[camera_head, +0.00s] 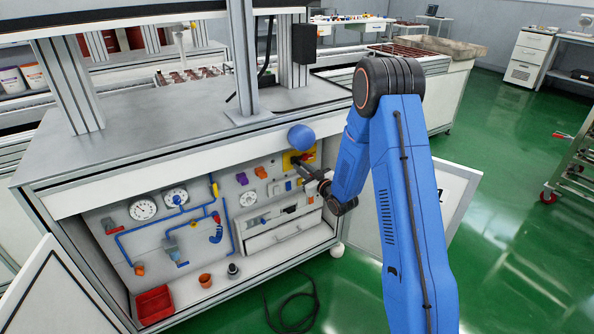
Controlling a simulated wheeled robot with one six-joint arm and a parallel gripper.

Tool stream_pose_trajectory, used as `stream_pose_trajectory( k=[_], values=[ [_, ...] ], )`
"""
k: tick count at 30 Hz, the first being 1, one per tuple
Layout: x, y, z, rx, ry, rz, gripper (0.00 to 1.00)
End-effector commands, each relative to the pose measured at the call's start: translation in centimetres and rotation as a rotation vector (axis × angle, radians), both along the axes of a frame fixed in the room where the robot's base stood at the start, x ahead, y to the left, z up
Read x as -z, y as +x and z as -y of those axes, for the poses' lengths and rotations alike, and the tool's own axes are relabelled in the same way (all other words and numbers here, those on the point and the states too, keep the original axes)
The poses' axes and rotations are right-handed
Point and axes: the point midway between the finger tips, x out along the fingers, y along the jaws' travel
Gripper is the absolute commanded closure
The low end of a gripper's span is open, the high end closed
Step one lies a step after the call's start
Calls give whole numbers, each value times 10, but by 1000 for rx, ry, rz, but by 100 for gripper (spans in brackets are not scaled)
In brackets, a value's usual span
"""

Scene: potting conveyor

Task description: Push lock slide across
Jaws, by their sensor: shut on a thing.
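The gripper is shut on a small part there, mostly hidden by the fingers. I cannot tell for sure whether this part is the lock slide. A small black fitting (289,210) sits lower on the panel, above a white drawer (285,235).
Gauges (143,208), blue pipes and small coloured fittings cover the panel's left part. A red bin (154,304) and terracotta pot (205,280) stand on the shelf below. Open cabinet doors (52,291) flank the opening.

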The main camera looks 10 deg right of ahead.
Motion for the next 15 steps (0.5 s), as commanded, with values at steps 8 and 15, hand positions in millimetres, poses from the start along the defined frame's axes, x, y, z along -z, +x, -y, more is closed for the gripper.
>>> stream_pose_trajectory(
  k=[8,15],
  values=[
    [0,1,4,6,1,-1,100],
    [0,1,4,4,1,-1,65]
  ],
)
